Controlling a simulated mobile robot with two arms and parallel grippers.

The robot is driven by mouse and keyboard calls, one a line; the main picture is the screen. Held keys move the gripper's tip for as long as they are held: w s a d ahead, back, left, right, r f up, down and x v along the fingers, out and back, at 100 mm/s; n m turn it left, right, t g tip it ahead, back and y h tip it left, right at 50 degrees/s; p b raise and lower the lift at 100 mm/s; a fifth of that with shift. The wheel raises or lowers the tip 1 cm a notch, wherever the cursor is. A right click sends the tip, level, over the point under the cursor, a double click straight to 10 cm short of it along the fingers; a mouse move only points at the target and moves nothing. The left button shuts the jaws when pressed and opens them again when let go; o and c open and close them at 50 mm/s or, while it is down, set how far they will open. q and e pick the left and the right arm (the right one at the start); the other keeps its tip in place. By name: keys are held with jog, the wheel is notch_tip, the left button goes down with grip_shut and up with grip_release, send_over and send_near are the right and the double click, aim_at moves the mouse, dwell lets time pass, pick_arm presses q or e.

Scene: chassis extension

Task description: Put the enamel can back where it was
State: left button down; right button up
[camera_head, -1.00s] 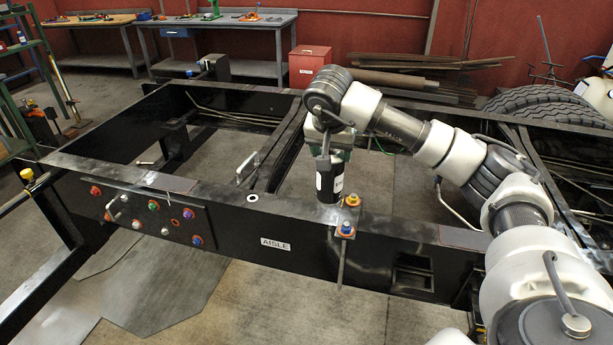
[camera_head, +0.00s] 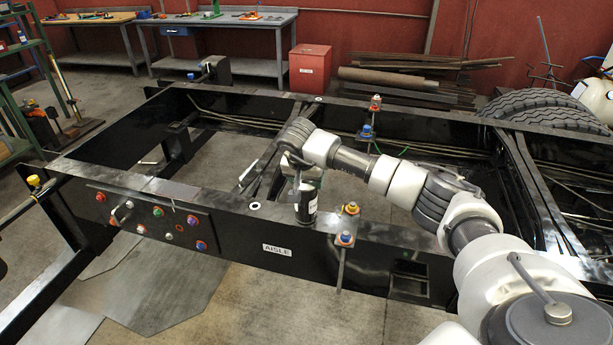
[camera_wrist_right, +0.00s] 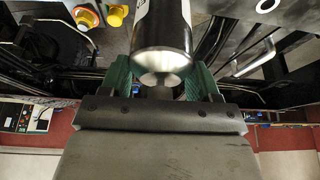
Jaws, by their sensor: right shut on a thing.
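The can, dark with a white label (camera_head: 306,204), stands upright in my right gripper (camera_head: 302,172) at the near rail of the black chassis frame (camera_head: 215,204). Its lower end is close to the rail's top face; I cannot tell whether it touches. In the right wrist view the can (camera_wrist_right: 163,32) sits between the green fingers of the right gripper (camera_wrist_right: 163,72), which is shut on it. My left gripper is not in view.
An orange-and-blue bolted fitting (camera_head: 347,224) is just right of the can on the rail. A round hole (camera_head: 254,206) is to its left. A panel with coloured knobs (camera_head: 155,218) is on the rail's left. A red bin (camera_head: 310,67) stands behind.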

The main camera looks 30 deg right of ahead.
jog(key=shift+f, duration=0.15)
jog(key=o, duration=1.5)
jog(key=shift+o, duration=0.2)
